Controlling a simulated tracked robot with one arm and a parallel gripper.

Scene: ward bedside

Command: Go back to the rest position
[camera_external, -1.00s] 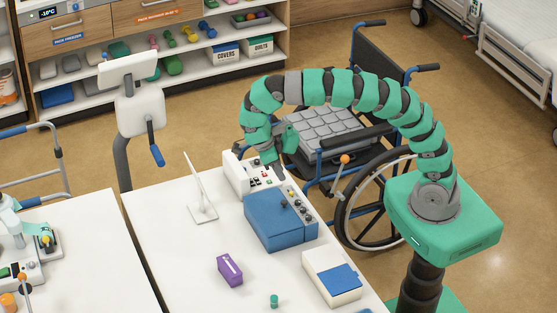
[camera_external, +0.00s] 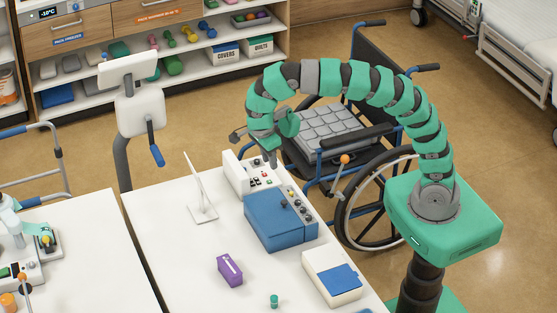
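My green and grey arm arches from its green base at the right over to the white table. My gripper (camera_external: 268,156) points down just above and behind a white control box (camera_external: 246,172) with buttons and a small knob. There appears to be a small gap between the gripper and the box. The gripper is small and partly hidden by my arm's last links, so its opening is unclear. I see nothing held in it.
A blue device (camera_external: 275,222) with knobs, a purple box (camera_external: 230,269), a green cap (camera_external: 274,300) and a white-and-blue box (camera_external: 333,277) stand on the table (camera_external: 180,250). A tablet stand (camera_external: 200,195) is left of the control box. A wheelchair (camera_external: 335,135) stands close behind my arm.

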